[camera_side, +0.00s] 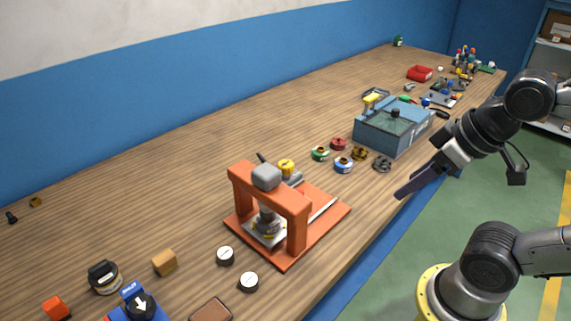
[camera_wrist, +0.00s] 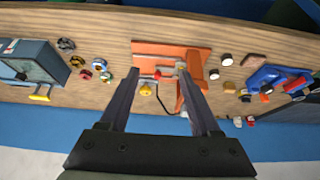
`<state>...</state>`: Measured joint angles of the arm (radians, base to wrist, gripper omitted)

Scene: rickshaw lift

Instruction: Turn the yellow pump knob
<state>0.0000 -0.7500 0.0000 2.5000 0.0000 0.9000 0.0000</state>
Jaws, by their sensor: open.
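The yellow pump knob (camera_side: 286,168) sits on a grey part behind the orange press frame (camera_side: 240,176), at the back of its orange base plate. In the wrist view the yellow knob (camera_wrist: 146,90) shows between my two fingers, closer to the left one. My gripper (camera_side: 403,193) is at the front edge of the bench in the side view, above and to the right of the press, apart from the knob. In the wrist view my gripper (camera_wrist: 158,72) has its fingers spread with nothing held.
Several small coloured knobs, including a green one (camera_side: 320,153), lie right of the press. A blue-grey box (camera_side: 384,131) stands beyond them. Two white-topped discs, one here (camera_side: 225,256), and a wooden cube (camera_side: 165,262) lie left of it. The bench behind the press is clear.

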